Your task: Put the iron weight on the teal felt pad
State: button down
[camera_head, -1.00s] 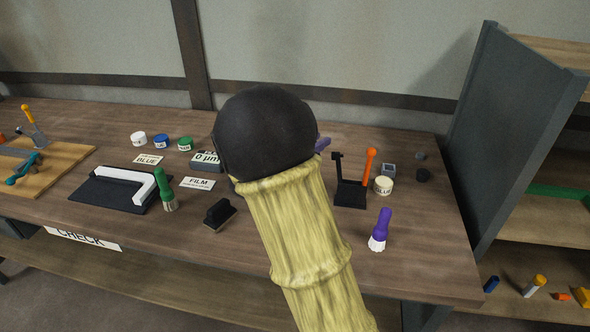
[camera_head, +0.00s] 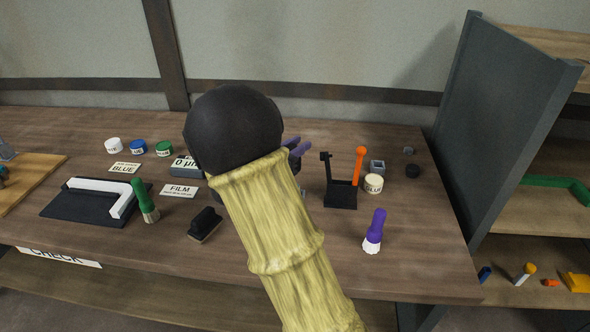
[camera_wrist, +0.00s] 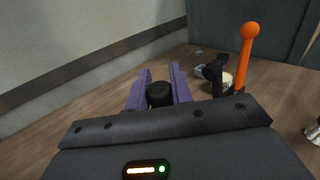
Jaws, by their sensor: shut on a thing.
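My gripper (camera_wrist: 160,78) has purple fingers shut on a black, round-topped cylinder, which looks like the iron weight (camera_wrist: 160,95). In the head view the purple fingertips (camera_head: 297,147) show just past my dark wrist, and my arm hides most of what they hold. The gripper is over the rear middle of the bench, left of the black stand. How far the weight is above the wood I cannot tell. I cannot make out the teal felt pad in either view; part of the bench is behind my arm.
A black stand (camera_head: 340,193) with an upright orange-knobbed tool (camera_head: 359,165) is close right of the gripper. Jars, labels and a green brush (camera_head: 145,201) are left.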

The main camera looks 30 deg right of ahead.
jog(key=shift+d+f, duration=0.1)
jog(key=shift+f, duration=0.65)
jog(key=shift+d+f, duration=0.1)
jog(key=shift+f, duration=0.05)
jog(key=shift+s, duration=0.15)
jog(key=f, duration=0.3)
jog(key=shift+a+b, duration=0.2)
jog(key=shift+b, duration=0.1)
jog(key=shift+d+f, duration=0.1)
jog(key=shift+f, duration=0.2)
jog(key=shift+f, duration=0.1)
jog(key=c, duration=1.2)
grip_release()
jog(key=shift+c, duration=0.2)
